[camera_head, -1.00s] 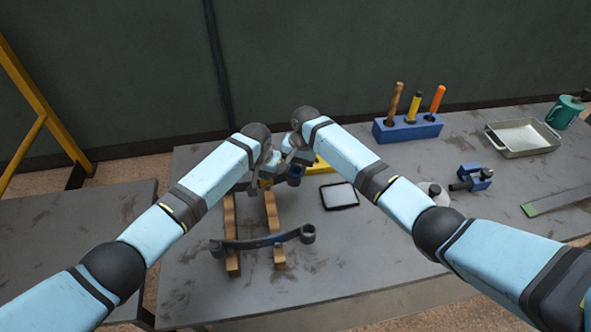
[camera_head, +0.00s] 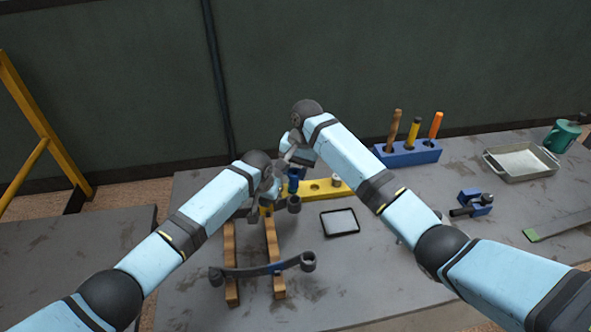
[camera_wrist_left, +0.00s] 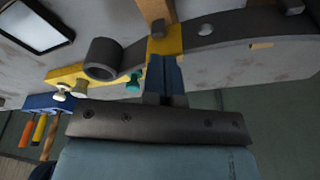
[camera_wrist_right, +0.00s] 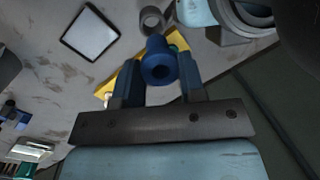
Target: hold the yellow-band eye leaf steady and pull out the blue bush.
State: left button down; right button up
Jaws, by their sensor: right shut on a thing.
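The dark eye leaf with the yellow band (camera_wrist_left: 165,40) lies across the wooden rails (camera_head: 271,240). Its rolled eye (camera_wrist_left: 102,58) looks empty, and the eye also shows in the right wrist view (camera_wrist_right: 152,19). My left gripper (camera_wrist_left: 166,62) has its fingers close together on the leaf at the yellow band. My right gripper (camera_wrist_right: 160,72) is shut on the blue bush (camera_wrist_right: 158,58), a short cylinder with an end hole. In the head view the blue bush (camera_head: 293,182) is above the eye and apart from it. My arms hide part of the leaf there.
A second dark leaf (camera_head: 240,271) with a blue band lies nearer on the rails. A yellow holed board (camera_head: 325,190) is behind the eye. A black-rimmed pad (camera_head: 340,222), a blue tool block (camera_head: 408,153), a blue clamp (camera_head: 475,203) and a metal tray (camera_head: 522,163) are to the right.

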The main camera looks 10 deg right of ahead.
pick_arm(q)
jog(key=shift+f, duration=0.1)
dwell(0.4)
jog(key=shift+r+p, duration=0.95)
jog(key=shift+p, duration=0.1)
jog(key=shift+r+p, duration=2.5)
jog(key=shift+r, duration=0.05)
jog(key=shift+w+r, duration=0.1)
